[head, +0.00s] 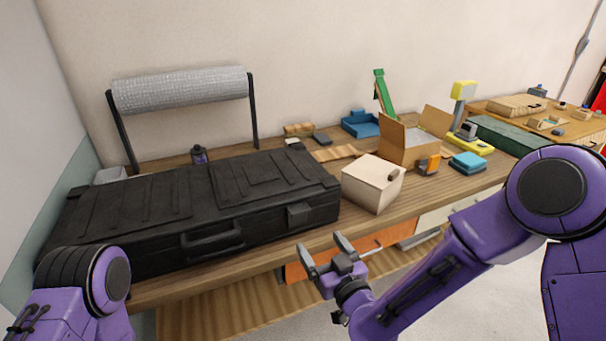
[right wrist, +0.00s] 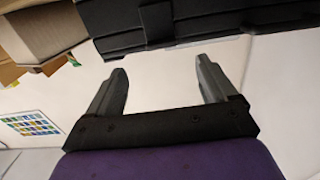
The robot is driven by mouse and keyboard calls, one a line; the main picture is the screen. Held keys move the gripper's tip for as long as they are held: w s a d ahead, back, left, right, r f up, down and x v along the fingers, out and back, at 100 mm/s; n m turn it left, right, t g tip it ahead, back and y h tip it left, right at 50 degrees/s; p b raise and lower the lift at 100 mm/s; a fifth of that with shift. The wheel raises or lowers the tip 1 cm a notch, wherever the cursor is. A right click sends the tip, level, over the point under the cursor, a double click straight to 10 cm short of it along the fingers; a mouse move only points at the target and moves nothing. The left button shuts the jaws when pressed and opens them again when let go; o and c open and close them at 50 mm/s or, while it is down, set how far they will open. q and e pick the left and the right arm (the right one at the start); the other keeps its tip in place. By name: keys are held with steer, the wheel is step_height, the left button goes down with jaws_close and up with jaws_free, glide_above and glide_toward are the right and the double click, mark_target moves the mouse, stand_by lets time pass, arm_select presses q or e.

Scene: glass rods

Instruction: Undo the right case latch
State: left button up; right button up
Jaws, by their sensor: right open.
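A long black case (head: 270,180) lies closed on the wooden bench, its front side facing me. Its right latch (head: 299,215) is a dark block on the front face, right of the handle (head: 211,238). In the right wrist view the latch (right wrist: 156,22) shows at the top on the case wall (right wrist: 205,20). My right gripper (head: 325,252) is open and empty, in front of the bench edge, below and right of the latch and apart from it. Its open fingers also show in the right wrist view (right wrist: 168,85). My left gripper is out of view; only part of my left arm shows.
A cream box (head: 373,183) stands right of the case near the bench edge, with an open cardboard box (head: 408,146) behind it. A roll of bubble wrap (head: 180,90) on a black stand is behind the case. Orange drawers (head: 350,254) are under the bench.

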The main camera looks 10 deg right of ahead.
mark_target(301, 212)
steer(key=p+x, duration=0.1)
steer(key=x, duration=0.2)
steer(key=r+p+x, duration=0.1)
steer(key=x, duration=0.2)
steer(key=p+x, duration=0.1)
steer(key=x, duration=0.3)
steer(key=shift+r, duration=0.2)
steer(key=shift+w+a+f, duration=0.1)
steer(key=shift+w+a, duration=0.05)
steer(key=shift+w, duration=0.3)
steer(key=c, duration=1.5)
steer(key=s+f+t+b, duration=0.1)
steer(key=t+b, duration=0.1)
steer(key=b, duration=0.6)
steer(key=s+f+t+y+b, duration=0.1)
steer(key=t+b, duration=0.1)
steer(key=b, duration=0.7)
steer(key=s+d+f+t+y+b, duration=0.1)
steer(key=f+t+b, duration=0.1)
steer(key=b, duration=0.6)
steer(key=shift+r+t+b, duration=0.2)
steer(key=shift+t+b, duration=0.3)
steer(key=shift+b, duration=0.25)
